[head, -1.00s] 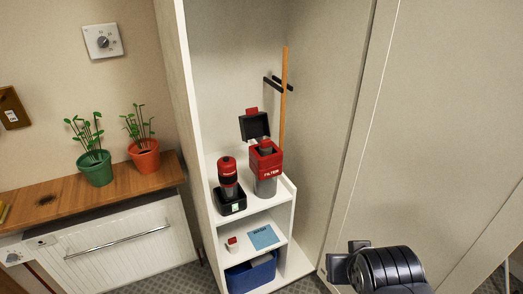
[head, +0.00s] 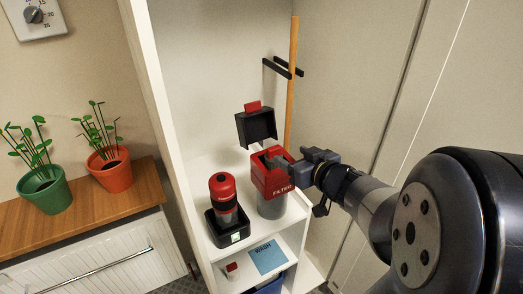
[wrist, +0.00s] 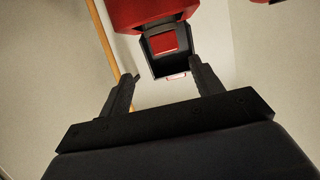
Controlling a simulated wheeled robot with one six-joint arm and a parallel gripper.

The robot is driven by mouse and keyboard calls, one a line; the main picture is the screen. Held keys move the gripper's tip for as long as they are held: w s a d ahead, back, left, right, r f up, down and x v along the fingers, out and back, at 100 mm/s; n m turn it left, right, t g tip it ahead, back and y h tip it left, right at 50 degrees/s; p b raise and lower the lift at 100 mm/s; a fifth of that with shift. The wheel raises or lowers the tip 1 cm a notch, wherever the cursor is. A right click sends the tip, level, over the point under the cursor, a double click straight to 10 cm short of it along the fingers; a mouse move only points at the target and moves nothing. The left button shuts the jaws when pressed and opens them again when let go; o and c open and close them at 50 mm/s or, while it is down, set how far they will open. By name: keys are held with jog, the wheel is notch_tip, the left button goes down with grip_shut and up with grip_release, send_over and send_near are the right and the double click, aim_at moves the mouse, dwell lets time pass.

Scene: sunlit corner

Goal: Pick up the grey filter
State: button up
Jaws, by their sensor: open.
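The grey filter (head: 275,159) shows as a small grey block in the open top of a red housing (head: 266,180) marked FILTER. The housing sits on a grey canister (head: 271,206), with its black lid (head: 257,127) raised behind it. My gripper (head: 292,170) is open, close to the housing's right side at about rim height; I cannot tell whether it touches. In the wrist view both fingers (wrist: 165,70) are spread with nothing held between them. Ahead of them are the red housing (wrist: 148,12) and a black frame, probably the lid (wrist: 172,66). I cannot make out the filter there.
A red and black device (head: 223,192) stands in a black base (head: 227,232) left of the canister. An orange pole (head: 291,80) and black hooks (head: 283,68) are behind. A blue WASH card (head: 268,257) lies on the lower shelf. Potted plants (head: 110,172) stand at left.

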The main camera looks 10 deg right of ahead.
aim_at(276, 152)
jog(key=x, duration=0.5)
jog(key=shift+w+a+f+b, duration=0.1)
jog(key=shift+a+b, duration=0.05)
jog(key=shift+b, duration=0.25)
jog(key=shift+s+a+f+b+x, duration=0.1)
jog(key=shift+x, duration=0.8)
jog(key=shift+s+a+f+b+x, duration=0.1)
jog(key=shift+b+x, duration=0.05)
jog(key=shift+x, duration=0.7)
jog(key=shift+a+f+b+x, duration=0.1)
jog(key=shift+x, duration=0.8)
jog(key=c, duration=1.1)
